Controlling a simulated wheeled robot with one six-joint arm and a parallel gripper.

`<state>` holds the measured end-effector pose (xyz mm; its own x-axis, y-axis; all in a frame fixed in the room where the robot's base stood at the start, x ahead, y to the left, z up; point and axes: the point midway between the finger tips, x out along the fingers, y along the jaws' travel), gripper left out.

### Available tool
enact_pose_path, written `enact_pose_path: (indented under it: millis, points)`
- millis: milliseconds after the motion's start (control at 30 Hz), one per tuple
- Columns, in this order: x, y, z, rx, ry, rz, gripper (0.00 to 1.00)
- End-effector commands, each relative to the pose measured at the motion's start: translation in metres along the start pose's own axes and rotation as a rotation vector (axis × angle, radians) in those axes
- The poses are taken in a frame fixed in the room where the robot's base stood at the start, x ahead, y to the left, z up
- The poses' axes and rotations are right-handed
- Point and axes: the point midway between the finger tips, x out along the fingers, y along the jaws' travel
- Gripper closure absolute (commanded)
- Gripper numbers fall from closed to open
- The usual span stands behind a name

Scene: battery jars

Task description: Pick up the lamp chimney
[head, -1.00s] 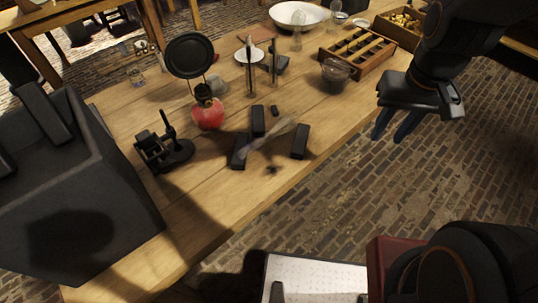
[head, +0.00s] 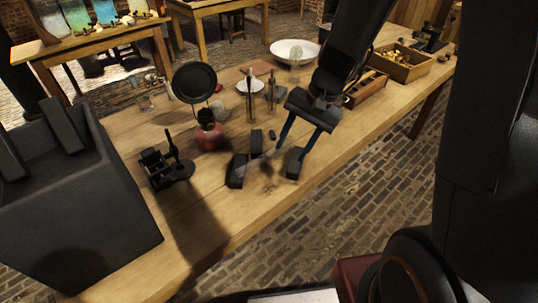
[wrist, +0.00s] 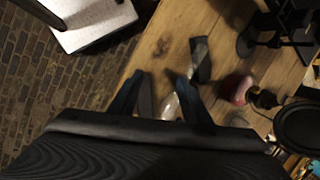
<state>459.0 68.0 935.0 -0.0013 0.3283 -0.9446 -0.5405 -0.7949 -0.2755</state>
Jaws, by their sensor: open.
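The lamp chimney is a clear glass tube lying across dark blocks on the wooden table. In the wrist view the chimney (wrist: 169,106) shows faintly between my fingers; part is hidden behind my gripper body. In the head view it is hard to make out beside the dark blocks (head: 237,171). My gripper (head: 292,153) is open, pointing down over the table at the blocks' right side. In the wrist view my gripper's blue fingers (wrist: 160,88) stand apart, one on each side of the glass. I cannot tell whether they touch it.
A red lamp (head: 210,137) with a round black reflector (head: 194,82) stands behind the blocks. A black clamp-like stand (head: 166,167) is at left. A divided wooden tray (head: 369,90) and white bowl (head: 295,52) are farther back. The table's front right is clear.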

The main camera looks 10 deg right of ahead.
Motion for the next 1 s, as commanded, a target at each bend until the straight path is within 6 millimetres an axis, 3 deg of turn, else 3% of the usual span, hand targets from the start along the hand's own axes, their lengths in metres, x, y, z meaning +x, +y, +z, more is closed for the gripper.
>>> enact_pose_path:
  millis: [100, 300, 733, 1000]
  points:
    - [0.025, -0.025, -0.019, 0.144, -0.053, -0.082, 0.56]
    - [0.043, -0.05, -0.037, 0.268, -0.095, -0.162, 0.56]
    - [0.077, -0.059, -0.036, 0.283, -0.099, -0.172, 0.56]
    - [0.108, -0.065, -0.034, 0.283, -0.1, -0.171, 0.56]
